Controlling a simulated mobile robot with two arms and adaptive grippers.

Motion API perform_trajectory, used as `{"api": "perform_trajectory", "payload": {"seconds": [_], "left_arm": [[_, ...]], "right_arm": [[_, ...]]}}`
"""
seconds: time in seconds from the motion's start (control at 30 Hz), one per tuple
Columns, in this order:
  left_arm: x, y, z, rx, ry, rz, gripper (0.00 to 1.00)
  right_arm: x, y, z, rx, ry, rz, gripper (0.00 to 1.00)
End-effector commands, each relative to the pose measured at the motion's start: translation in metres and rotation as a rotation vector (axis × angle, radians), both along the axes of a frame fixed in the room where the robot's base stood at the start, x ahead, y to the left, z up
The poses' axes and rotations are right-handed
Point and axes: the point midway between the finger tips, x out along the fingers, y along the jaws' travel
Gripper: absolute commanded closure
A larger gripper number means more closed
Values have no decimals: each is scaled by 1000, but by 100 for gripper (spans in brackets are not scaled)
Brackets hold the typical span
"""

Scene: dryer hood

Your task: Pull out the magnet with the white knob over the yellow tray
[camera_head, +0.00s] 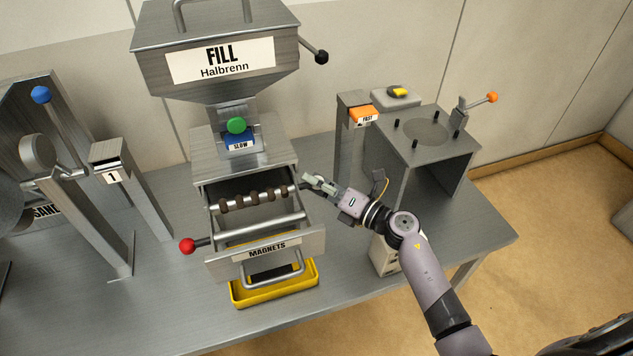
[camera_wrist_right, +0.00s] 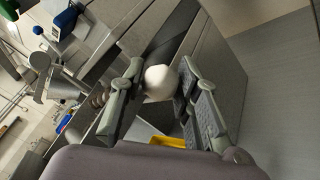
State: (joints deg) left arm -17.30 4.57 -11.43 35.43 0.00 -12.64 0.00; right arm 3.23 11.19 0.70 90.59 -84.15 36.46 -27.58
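The pulled-out drawer labelled MAGNETS (camera_head: 267,250) holds two rods. The rear magnet rod (camera_head: 265,198) carries brown clumps; the front rod (camera_head: 262,229) looks bare. The white knob (camera_wrist_right: 158,82) shows in the right wrist view between the fingers of my right gripper (camera_wrist_right: 160,100), which are apart with the knob in the gap. In the head view, my right gripper (camera_head: 314,184) is at the drawer's right side, at the rear rod's end, and hides the knob. The yellow tray (camera_head: 275,290) sits on the table below the drawer front. My left gripper is not in view.
A red knob (camera_head: 187,246) sticks out left of the drawer. The FILL hopper (camera_head: 220,60) stands above, with a green knob (camera_head: 236,125) below it. A grey open box (camera_head: 424,150) stands to the right. The table (camera_head: 170,310) is clear left of the tray.

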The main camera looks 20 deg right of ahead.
Motion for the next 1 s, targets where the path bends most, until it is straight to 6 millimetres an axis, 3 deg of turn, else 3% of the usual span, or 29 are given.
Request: {"api": "perform_trajectory", "payload": {"seconds": [0.4, 0.83, 1.0], "left_arm": [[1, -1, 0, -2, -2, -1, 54], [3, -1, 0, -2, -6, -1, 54], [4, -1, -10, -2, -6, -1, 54]], "right_arm": [[0, 0, -1, -1, 0, -1, 100], [0, -1, -1, -4, 1, -1, 100], [1, -27, -6, -11, 2, -3, 100]]}}
